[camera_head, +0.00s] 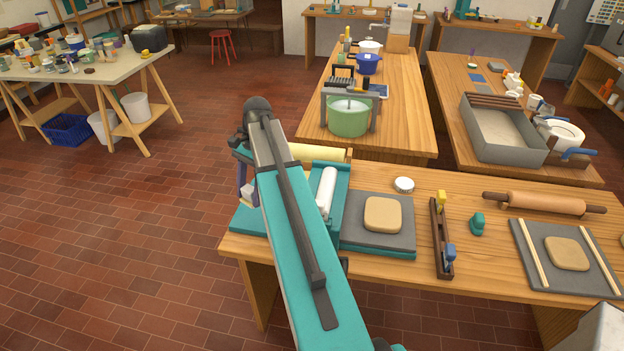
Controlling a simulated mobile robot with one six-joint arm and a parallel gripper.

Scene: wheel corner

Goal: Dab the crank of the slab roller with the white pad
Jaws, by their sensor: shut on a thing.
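The slab roller (343,200) stands at the left end of the near table, with a teal frame and a pale roller (327,192). My arm crosses in front of it and hides much of its left part. I cannot make out the crank clearly; it may be behind my arm. My gripper (246,184) points down at the slab roller's left side, partly hidden by my arm. It is shut on a small white thing, seemingly the white pad (248,193), just above the teal base (247,221). Whether the pad touches anything cannot be told.
Right of the roller, a tan clay slab (382,214) lies on a grey board (365,240). Beyond are a round white-topped tin (404,184), a dark wooden tool (436,235) and a rolling pin (540,203). A green basin (348,117) stands on the table behind.

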